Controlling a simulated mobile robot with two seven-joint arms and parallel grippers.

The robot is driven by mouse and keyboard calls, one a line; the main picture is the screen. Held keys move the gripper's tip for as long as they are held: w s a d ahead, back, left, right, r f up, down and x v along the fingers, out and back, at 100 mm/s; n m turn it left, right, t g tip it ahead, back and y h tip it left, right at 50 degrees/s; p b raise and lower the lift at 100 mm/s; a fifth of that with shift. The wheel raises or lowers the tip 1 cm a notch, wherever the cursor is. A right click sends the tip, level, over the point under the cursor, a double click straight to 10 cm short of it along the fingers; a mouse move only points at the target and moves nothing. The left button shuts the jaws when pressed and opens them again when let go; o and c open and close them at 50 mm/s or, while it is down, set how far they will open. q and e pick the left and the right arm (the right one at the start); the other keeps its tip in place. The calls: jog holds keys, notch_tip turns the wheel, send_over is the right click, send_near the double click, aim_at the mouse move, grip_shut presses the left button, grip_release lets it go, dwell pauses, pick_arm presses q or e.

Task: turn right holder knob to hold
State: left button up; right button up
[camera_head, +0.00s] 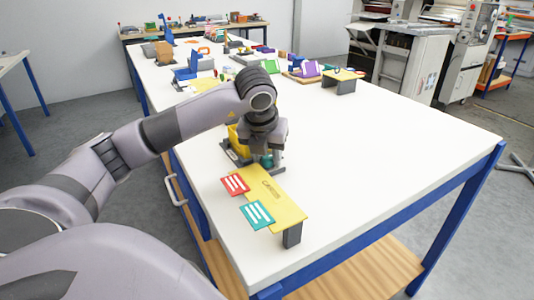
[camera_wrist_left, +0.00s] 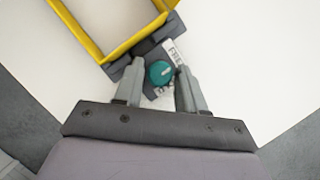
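A round teal knob (camera_wrist_left: 160,72) sits on a dark grey holder base (camera_wrist_left: 148,50) in the left wrist view. A white label (camera_wrist_left: 174,52), which seems to read FREE, is beside it. A yellow frame (camera_wrist_left: 92,48) adjoins the base at the upper left. My left gripper (camera_wrist_left: 159,72) is open, with one finger on each side of the knob and narrow gaps visible. In the head view the knob (camera_head: 267,160) shows under my left gripper (camera_head: 263,155), which partly hides the holder and yellow frame (camera_head: 238,140). My right gripper is in neither view.
Several items crowd the table's far end. The table's right side is clear.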

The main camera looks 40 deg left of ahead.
pick_arm(q)
grip_shut()
jog(key=shift+m, duration=0.3)
jog(key=shift+a+m+b, duration=0.1)
jog(key=shift+m+b, duration=0.35)
jog(key=shift+m, duration=0.05)
jog(key=shift+m+h, duration=0.5)
jog(key=shift+m, duration=0.2)
jog(key=shift+a+m+t+h+b, duration=0.1)
jog(key=shift+m+t+h+b, duration=0.3)
jog(key=shift+m, duration=0.7)
jog(key=shift+m+h, duration=0.5)
jog(key=shift+m, duration=0.6)
